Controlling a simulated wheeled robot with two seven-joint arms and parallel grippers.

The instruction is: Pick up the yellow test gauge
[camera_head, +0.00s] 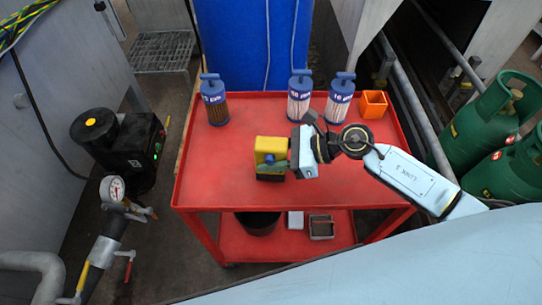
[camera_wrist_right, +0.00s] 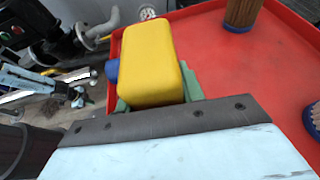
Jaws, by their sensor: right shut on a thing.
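The yellow test gauge (camera_head: 270,145) is a blocky yellow body with a blue round part on its side. It is at the middle of the red cart's top in the head view, and I cannot tell whether its dark underside touches the cart. My right gripper (camera_head: 275,165) reaches in from the right and is shut on it. In the right wrist view the yellow test gauge (camera_wrist_right: 150,62) sits between the green fingers of the right gripper (camera_wrist_right: 155,98), which partly hide its lower part. My left gripper does not show in the head view.
The red cart (camera_head: 205,182) has blue-capped filter cylinders (camera_head: 215,100) (camera_head: 300,97) (camera_head: 340,100) and an orange holder (camera_head: 373,104) along its back. Green gas bottles (camera_head: 490,120) stand at right; a pressure gauge on piping (camera_head: 112,188) is at left. The cart's front left is clear.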

